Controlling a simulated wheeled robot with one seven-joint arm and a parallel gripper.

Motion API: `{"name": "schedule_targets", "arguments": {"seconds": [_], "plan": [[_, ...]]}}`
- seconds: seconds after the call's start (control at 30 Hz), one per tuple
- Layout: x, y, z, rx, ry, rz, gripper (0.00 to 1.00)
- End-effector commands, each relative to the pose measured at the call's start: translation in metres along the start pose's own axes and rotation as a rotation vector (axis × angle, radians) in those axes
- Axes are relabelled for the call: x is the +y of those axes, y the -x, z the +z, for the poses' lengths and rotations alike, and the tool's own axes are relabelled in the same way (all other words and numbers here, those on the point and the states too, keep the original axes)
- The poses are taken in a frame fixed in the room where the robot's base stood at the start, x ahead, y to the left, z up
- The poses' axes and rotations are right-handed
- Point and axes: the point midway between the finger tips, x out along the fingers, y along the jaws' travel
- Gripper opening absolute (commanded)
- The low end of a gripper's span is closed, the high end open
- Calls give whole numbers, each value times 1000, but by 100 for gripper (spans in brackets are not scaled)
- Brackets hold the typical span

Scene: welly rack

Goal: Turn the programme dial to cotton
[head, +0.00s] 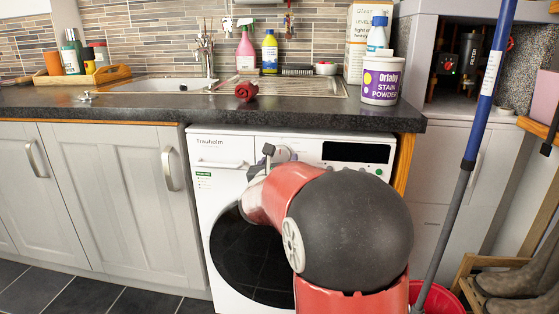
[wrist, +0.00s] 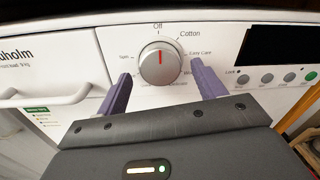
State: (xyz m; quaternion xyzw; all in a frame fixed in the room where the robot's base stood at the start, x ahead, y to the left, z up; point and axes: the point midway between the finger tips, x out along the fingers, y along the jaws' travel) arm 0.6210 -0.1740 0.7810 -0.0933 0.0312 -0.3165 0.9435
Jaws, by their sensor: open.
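The programme dial (wrist: 161,64) is a round silver knob on the white front panel of the washing machine (head: 218,190). In the wrist view its red mark points up, towards the word "Off". "Cotton" is printed up and to the right of it, with "Easy Care" below that and "Spin" at the left. In the head view the dial (head: 282,153) shows just beyond my gripper (head: 268,152). In the wrist view my gripper (wrist: 161,82) is open, its purple fingers either side of the dial's lower half, with gaps between. Some lower labels are partly hidden.
A dark display (wrist: 275,45) and several round buttons lie right of the dial. The detergent drawer (wrist: 50,70) is at the left. A dark worktop (head: 300,110) overhangs above. A blue mop handle (head: 490,80) and a red bucket (head: 437,298) stand at the right.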

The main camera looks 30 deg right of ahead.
Motion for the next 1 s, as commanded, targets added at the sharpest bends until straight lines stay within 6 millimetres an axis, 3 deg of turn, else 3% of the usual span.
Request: {"name": "schedule_targets", "arguments": {"seconds": [0.37,0.73,1.0], "plan": [[-1,-10,0,1,-1,-1,69],[0,-10,0,0,-1,-1,25],[0,-9,-2,0,-36,-1,25]]}}
